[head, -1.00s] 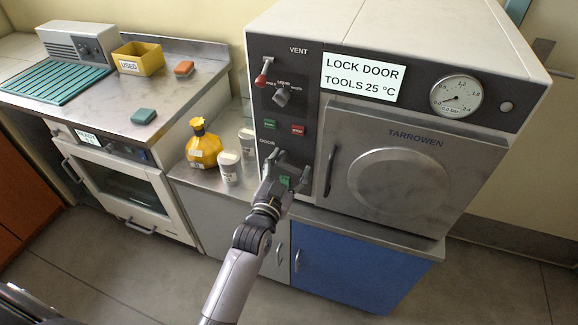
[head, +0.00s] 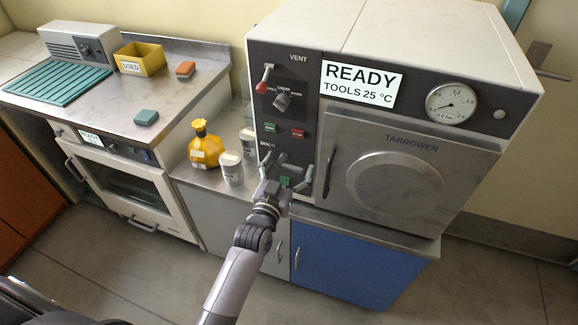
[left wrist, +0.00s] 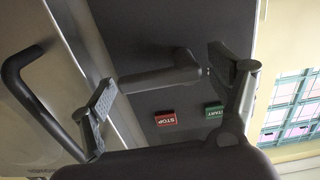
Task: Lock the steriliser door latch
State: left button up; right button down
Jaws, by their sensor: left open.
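The steriliser (head: 420,170) stands at the right with its door shut. Its display (head: 360,86) reads "READY TOOLS 25 °C". The door latch (head: 290,164) is a grey lever on the dark control panel, left of the door; its far parts are partly hidden by my gripper. In the left wrist view the latch lever (left wrist: 160,77) lies roughly crosswise between my fingers. My left gripper (head: 287,169) is open in front of the latch, with a finger to each side; it also shows in the left wrist view (left wrist: 168,88). I cannot tell whether a finger touches the lever. My right gripper is not in view.
The black door handle (head: 330,172) is close to the right of my gripper. A yellow bottle (head: 204,150) and white tubs (head: 231,168) stand left on the counter.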

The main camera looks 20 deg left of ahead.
pick_arm(q)
jog(key=shift+s, duration=0.1)
jog(key=s, duration=1.1)
jog(key=shift+s+a, duration=0.2)
jog(key=shift+s, duration=0.2)
jog(key=s+d+f+g, duration=0.1)
jog(key=s+f+g, duration=0.2)
jog(key=f, duration=0.7)
jog(key=s+d+f+m+g+h, duration=0.15)
jog(key=s+f, duration=0.25)
jog(key=f, duration=0.7)
jog(key=s+f+g, duration=0.3)
jog(key=f+g, duration=0.1)
jog(key=f, duration=0.6)
jog(key=s+a+f+g, duration=0.2)
jog(key=s+f, duration=0.4)
jog(key=s, duration=0.3)
jog(key=s+a+f+g+y, duration=0.1)
jog(key=s+a+f+g, duration=0.2)
jog(key=s+f, duration=0.4)
jog(key=s+a+f+g+y, duration=0.1)
jog(key=s+a+f+g, duration=0.2)
jog(key=s, duration=1)
notch_tip(320, 180, down, 4)
jog(key=shift+r+m, duration=0.1)
jog(key=shift+m, duration=0.25)
